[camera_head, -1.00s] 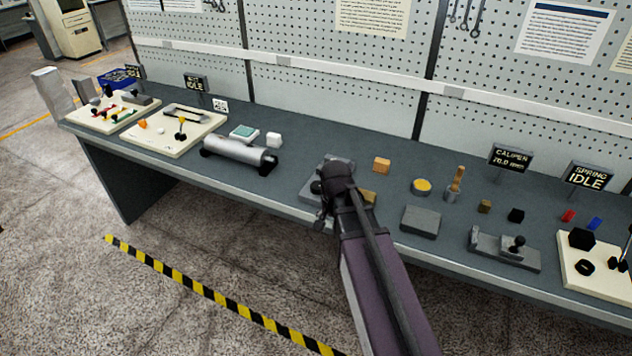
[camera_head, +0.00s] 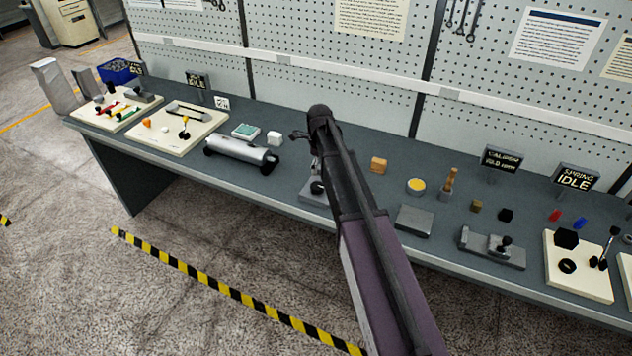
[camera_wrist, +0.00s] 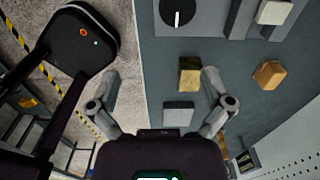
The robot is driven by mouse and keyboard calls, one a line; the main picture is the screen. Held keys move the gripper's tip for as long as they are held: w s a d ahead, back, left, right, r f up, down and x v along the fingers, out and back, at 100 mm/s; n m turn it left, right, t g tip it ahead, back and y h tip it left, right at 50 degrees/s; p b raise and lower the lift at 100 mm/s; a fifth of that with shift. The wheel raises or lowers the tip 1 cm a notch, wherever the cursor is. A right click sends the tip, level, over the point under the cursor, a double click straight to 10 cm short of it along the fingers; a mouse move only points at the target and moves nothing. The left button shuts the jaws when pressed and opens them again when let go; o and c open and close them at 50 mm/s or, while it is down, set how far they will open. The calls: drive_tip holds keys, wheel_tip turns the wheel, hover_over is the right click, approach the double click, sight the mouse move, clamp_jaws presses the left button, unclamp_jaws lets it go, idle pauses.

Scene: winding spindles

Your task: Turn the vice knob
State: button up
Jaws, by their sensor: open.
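The vice is a grey block on a grey plate (camera_head: 311,194) near the bench's front edge in the head view, largely hidden behind my arm. In the wrist view the knob (camera_wrist: 178,11), a black disc with a white mark line, lies at the top edge, partly cut off. My gripper (camera_wrist: 160,74) is open and empty, its two fingers spread wide below the knob in that picture, apart from it. In the head view my gripper (camera_head: 300,135) is raised above the bench, partly hidden by my wrist.
A brass block (camera_wrist: 190,76) and grey block (camera_wrist: 178,114) show between or near the fingers in the wrist view. A wooden block (camera_head: 379,165) stands right of the vice, a metal cylinder (camera_head: 241,151) left. The pegboard (camera_head: 340,95) rises behind.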

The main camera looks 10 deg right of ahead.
sight(317, 185)
drive_tip(key=w+m, duration=0.1)
drive_tip(key=w+r+m+p, duration=0.1)
drive_tip(key=w+m, duration=0.1)
drive_tip(key=shift+w+r, duration=0.1)
drive_tip(key=shift+r, duration=0.1)
drive_tip(key=shift+f, duration=0.2)
wheel_tip(317, 185, down, 13)
drive_tip(key=b, duration=1.4)
drive_tip(key=shift+f, duration=0.2)
idle(0.4)
drive_tip(key=c, duration=1)
drive_tip(key=shift+a, duration=0.25)
drive_tip(key=shift+c, duration=0.3)
drive_tip(key=shift+d, duration=0.2)
